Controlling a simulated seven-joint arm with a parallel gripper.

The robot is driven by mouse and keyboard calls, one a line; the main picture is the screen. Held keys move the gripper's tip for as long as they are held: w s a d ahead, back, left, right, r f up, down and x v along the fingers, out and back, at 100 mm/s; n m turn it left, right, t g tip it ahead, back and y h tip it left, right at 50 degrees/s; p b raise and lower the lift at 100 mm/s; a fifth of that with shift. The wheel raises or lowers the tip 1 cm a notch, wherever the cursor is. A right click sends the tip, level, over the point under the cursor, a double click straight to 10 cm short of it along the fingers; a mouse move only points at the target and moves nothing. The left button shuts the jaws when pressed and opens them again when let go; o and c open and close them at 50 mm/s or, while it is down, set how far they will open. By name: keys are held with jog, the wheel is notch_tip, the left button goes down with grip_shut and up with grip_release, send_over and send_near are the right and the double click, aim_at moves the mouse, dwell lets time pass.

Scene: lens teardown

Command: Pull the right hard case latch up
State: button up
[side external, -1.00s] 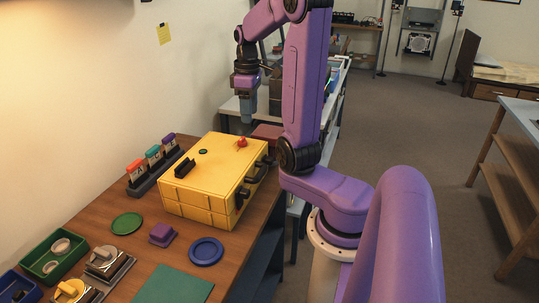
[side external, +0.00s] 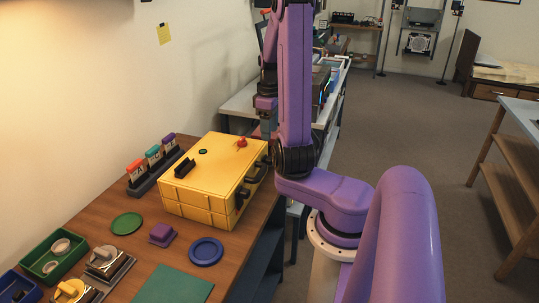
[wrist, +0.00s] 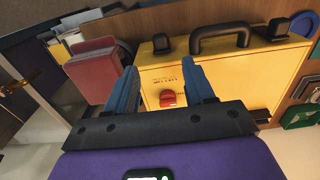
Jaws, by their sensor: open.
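The yellow hard case (side external: 205,182) lies flat on the wooden bench, with a black handle (side external: 255,174) on its right-hand side. It also fills the upper middle of the wrist view (wrist: 232,75). One dark latch sits on either side of the handle: the far one (side external: 266,158), at left in the wrist view (wrist: 161,43), and the near one (side external: 241,194), at right in the wrist view (wrist: 278,27). Both look closed down. My gripper (side external: 266,128) is open and empty beyond the case's far right corner, partly hidden by my arm. Its blue fingers (wrist: 160,70) touch nothing visible.
A red knob (side external: 241,143) and a black block (side external: 185,167) stand on the case. A dark red box (wrist: 95,68) lies beside the case in the wrist view. Blue (side external: 206,251) and green (side external: 126,223) discs lie in front.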

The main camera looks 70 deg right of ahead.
aim_at(269, 158)
notch_tip(269, 158, down, 10)
jog(key=shift+r, duration=0.15)
dwell(0.3)
